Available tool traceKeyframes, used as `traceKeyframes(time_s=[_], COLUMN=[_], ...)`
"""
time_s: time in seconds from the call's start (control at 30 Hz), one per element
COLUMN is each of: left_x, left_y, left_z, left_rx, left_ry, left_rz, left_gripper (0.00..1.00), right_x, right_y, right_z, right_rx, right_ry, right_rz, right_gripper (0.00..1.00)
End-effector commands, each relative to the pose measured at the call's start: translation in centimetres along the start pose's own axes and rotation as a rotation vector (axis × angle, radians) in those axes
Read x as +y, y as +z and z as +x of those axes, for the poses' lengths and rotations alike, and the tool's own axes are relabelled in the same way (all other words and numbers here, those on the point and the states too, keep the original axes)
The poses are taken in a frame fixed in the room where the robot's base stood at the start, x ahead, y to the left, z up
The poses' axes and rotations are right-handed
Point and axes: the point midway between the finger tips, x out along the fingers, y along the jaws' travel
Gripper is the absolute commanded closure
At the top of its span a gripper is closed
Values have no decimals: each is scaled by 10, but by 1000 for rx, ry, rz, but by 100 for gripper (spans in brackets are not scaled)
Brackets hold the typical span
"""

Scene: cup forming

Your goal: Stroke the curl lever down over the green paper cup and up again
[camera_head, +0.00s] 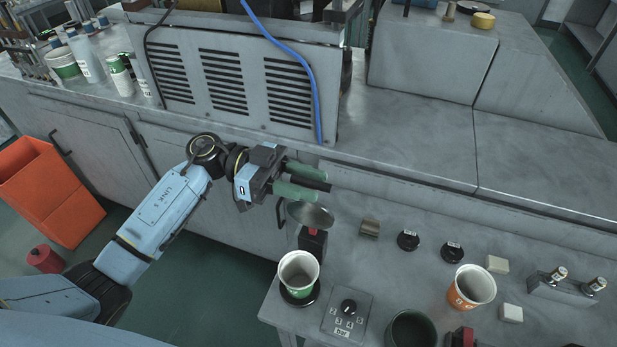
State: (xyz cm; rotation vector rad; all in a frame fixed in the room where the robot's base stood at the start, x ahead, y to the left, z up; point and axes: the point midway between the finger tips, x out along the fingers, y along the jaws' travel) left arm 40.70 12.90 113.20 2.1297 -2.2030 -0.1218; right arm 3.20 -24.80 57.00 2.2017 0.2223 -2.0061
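The green paper cup (299,272), white inside with a green lower band, stands upright and empty on a round black base at the bench's front left. Behind it are a dark post with a red part (313,240) and a round metal disc (311,214). My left gripper (322,185) is above and behind the disc, its two green fingers a little apart. A dark bar, which looks like the curl lever (326,187), fills the gap between them and sticks out past the tips. The link from bar to disc is hidden. My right gripper is not in view.
A dial panel (347,313) stands right of the green cup, with a dark green round container (412,331) beyond it. An orange-banded cup (472,287), black knobs (408,240) and white blocks (497,264) are farther right. A vented grey cabinet (240,85) stands behind.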

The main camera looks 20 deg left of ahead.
Motion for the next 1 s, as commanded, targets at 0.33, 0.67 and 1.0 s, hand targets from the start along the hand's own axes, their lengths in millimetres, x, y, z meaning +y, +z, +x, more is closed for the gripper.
traceKeyframes(time_s=[0.33,0.67,1.0], left_x=[0,0,1], left_y=[0,0,0], left_z=[6,5,8], left_rx=[0,1,0], left_ry=[0,0,7], left_rz=[0,0,10], left_gripper=[64,100,100], right_x=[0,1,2], right_y=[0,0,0], right_z=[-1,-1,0], right_rx=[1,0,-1], right_ry=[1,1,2], right_rz=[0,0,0], right_gripper=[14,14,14])
